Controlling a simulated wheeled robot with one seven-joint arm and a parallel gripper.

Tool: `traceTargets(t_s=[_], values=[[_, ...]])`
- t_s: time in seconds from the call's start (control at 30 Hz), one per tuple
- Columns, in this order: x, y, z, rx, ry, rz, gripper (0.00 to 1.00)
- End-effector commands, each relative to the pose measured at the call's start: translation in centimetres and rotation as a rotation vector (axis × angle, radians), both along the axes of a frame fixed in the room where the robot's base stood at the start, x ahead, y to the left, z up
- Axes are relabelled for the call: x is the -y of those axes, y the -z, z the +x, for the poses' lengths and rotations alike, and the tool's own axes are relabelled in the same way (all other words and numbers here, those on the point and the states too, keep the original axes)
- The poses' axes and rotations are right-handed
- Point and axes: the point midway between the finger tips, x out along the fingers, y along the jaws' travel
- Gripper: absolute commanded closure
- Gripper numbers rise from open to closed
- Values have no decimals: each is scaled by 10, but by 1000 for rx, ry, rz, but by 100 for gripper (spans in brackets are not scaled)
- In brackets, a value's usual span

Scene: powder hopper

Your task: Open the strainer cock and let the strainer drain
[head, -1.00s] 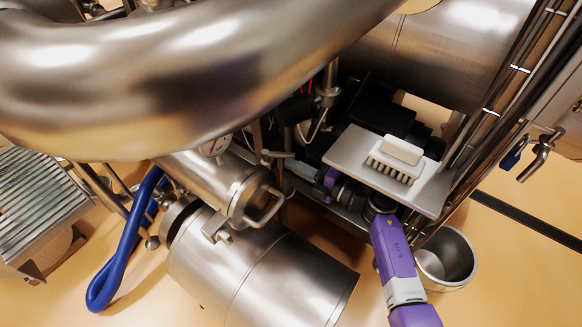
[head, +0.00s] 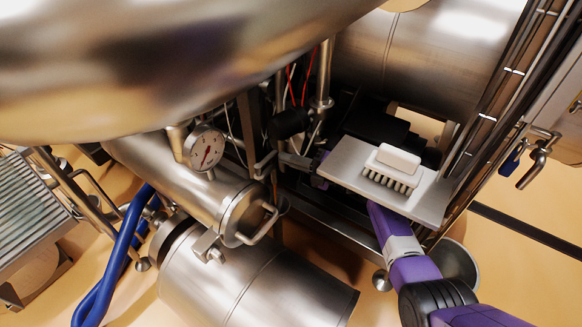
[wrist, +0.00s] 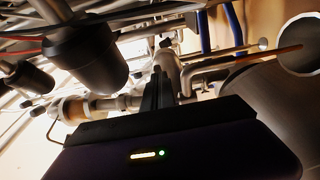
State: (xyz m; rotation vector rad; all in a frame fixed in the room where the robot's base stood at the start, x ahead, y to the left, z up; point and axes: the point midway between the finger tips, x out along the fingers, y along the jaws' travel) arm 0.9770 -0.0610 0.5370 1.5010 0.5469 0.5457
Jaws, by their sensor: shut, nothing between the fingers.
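My gripper (wrist: 158,80) shows in the wrist view as dark fingers, closed together and holding nothing. Just beyond the fingertips is a grey metal fitting (wrist: 167,60), possibly the cock; I cannot tell whether they touch. A bent pipe (wrist: 200,70) lies right of it. A thin orange-brown streak (wrist: 268,53) runs from near that pipe toward the round mouth of a metal vessel (wrist: 305,45); I cannot tell whether it is liquid. In the head view the fingers are mostly hidden among pipework behind the tray. I cannot pick out the strainer for certain.
A tray (head: 345,170) with a white brush (head: 390,168) sits above my arm. A steel pail (head: 458,262) stands beside my arm.

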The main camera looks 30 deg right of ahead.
Motion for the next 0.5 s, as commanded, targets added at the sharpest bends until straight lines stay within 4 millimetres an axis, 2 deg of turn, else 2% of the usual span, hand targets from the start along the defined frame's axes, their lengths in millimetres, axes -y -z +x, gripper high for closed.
traceTargets(t_s=[0.5], values=[[-1, -2, 18, 3, 3, -3, 100]])
